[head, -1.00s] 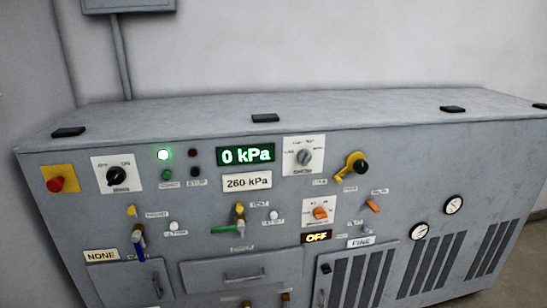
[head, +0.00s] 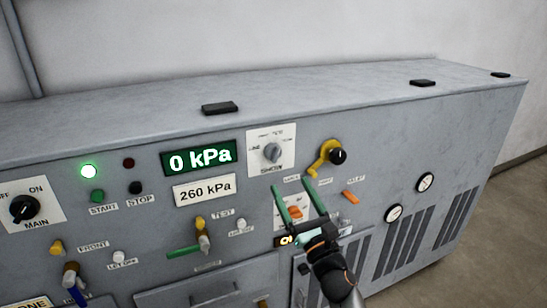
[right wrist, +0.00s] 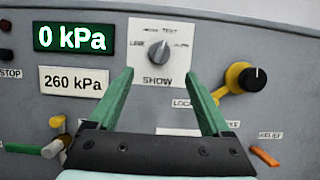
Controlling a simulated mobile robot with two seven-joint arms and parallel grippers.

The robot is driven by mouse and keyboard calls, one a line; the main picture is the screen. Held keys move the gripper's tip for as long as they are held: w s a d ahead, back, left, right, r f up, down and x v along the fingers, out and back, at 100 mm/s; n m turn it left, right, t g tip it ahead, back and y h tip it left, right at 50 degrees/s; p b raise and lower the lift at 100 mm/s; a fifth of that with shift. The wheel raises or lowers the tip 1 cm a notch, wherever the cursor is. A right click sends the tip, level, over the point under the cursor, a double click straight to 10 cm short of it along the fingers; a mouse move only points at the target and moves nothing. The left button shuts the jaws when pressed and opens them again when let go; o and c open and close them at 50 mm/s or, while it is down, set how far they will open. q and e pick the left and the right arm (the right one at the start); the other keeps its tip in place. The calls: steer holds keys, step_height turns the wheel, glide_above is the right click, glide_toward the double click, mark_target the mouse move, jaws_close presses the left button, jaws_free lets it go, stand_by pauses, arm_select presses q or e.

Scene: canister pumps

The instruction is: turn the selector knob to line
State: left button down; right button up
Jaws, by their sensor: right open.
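The grey selector knob (head: 272,152) sits on a white plate marked SHOW, on the sloping front of the grey machine. It also shows in the right wrist view (right wrist: 159,50), with the word LINE at its left and TEST above it. Its pointer seems to aim up and a little right, toward the TEST side. My right gripper (head: 293,183) has green fingers, open and empty, just below the SHOW plate. In the right wrist view its fingertips (right wrist: 159,74) stand either side of the plate's lower part, apart from the knob. My left gripper is out of view.
A yellow lever with a black knob (head: 337,156) stands right of the plate. A green 0 kPa display (head: 199,157) and a 260 kPa label (head: 204,190) lie left. An orange knob (head: 295,212) is partly behind my right gripper. Two gauges (head: 425,183) are farther right.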

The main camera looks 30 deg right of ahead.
mark_target(274, 153)
steer(key=p+x, duration=0.1)
steer(key=x, duration=0.8)
steer(key=shift+w, duration=0.25)
jaws_close()
